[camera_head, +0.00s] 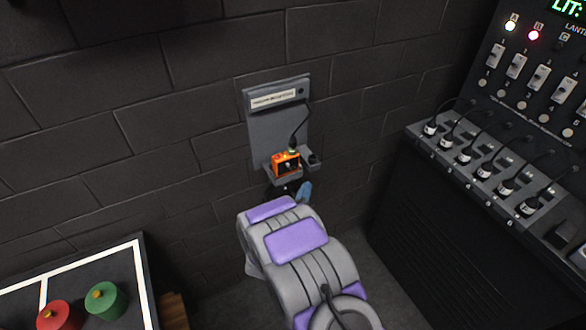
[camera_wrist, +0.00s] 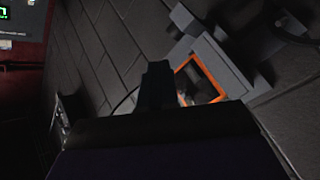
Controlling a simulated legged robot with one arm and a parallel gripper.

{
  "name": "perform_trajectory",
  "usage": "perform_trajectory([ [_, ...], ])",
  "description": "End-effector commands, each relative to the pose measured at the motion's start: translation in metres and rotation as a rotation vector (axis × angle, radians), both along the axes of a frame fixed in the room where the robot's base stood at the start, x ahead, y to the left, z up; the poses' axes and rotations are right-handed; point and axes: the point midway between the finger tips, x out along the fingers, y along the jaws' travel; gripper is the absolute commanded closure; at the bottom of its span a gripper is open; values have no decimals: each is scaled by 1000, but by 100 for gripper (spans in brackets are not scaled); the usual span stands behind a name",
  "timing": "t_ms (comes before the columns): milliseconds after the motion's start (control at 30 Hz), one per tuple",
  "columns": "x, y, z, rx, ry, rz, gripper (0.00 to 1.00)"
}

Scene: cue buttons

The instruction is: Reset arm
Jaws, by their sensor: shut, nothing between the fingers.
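My arm reaches forward from the bottom of the head view, with grey links and purple pads. Its far end hides most of my gripper (camera_wrist: 156,85), whose dark fingers show in the wrist view, shut with nothing between them. An orange box (camera_head: 285,163) sits on a small grey wall shelf just beyond the arm's end. In the wrist view the orange-edged box (camera_wrist: 205,82) is close, right of and behind the fingers. I cannot tell whether the fingers touch it.
A grey wall bracket (camera_head: 268,127) with a label holds the shelf; a black cable runs to the box. A dark console (camera_head: 490,185) with plugs, switches and lit lamps stands at right. A table (camera_head: 125,262) with a red knob (camera_head: 58,314) and green knob (camera_head: 106,301) is lower left.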

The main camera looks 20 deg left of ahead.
Motion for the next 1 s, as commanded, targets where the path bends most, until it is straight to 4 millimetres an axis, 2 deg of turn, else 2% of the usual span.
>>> perform_trajectory([
  [500, -1, -2, 0, 1, 1, 0, 100],
  [633, 5, -5, 3, 29, 38, -3, 100],
  [833, 24, -19, 17, 173, 234, -2, 100],
  [1000, 30, -34, 35, 312, 440, 7, 100],
])
